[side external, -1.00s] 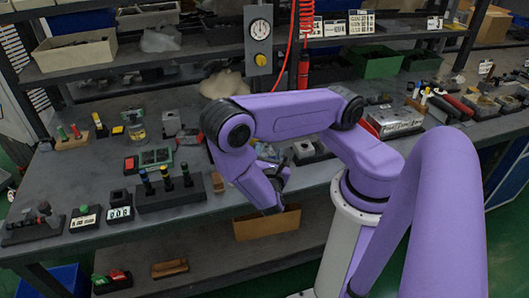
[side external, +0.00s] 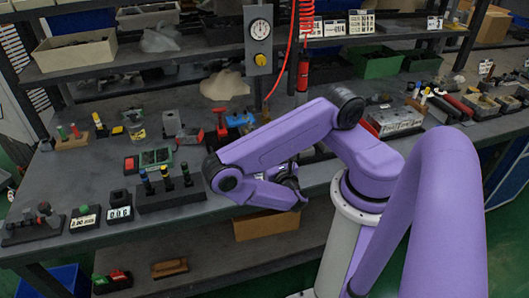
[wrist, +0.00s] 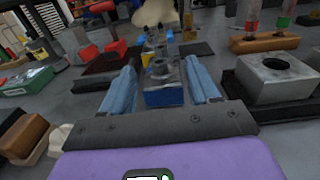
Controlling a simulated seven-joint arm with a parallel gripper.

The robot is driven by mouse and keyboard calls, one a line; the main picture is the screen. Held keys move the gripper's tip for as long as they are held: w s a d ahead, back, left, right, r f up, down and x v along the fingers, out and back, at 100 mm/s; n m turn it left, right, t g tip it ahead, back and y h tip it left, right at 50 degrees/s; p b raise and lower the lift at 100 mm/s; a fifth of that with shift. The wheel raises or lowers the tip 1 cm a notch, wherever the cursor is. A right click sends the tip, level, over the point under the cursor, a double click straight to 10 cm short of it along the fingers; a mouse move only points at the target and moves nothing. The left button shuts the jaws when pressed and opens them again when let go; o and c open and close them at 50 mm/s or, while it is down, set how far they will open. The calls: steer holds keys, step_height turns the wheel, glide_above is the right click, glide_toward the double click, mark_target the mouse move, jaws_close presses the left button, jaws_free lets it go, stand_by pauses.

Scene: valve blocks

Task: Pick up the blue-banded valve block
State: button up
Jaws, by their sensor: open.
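The blue-banded valve block (wrist: 163,97) has a grey metal top with a round hole and a blue band across its near face. In the wrist view it stands ahead of my gripper (wrist: 160,66), whose two pale blue fingers are apart, one to each side of it in the picture. I cannot tell how far between the fingers it is, and no contact is visible. In the side view my gripper (side external: 292,186) is mostly behind my wrist, and the block cannot be made out there.
A grey block with a hole (wrist: 277,78) stands on a dark base close to the right finger. A brown rack (wrist: 264,43) holds bottles behind it. Red-and-grey parts (wrist: 90,55) stand at left; a wooden block (wrist: 22,136) lies near left.

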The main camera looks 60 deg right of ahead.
steer(key=shift+x, duration=2.9)
jaws_close()
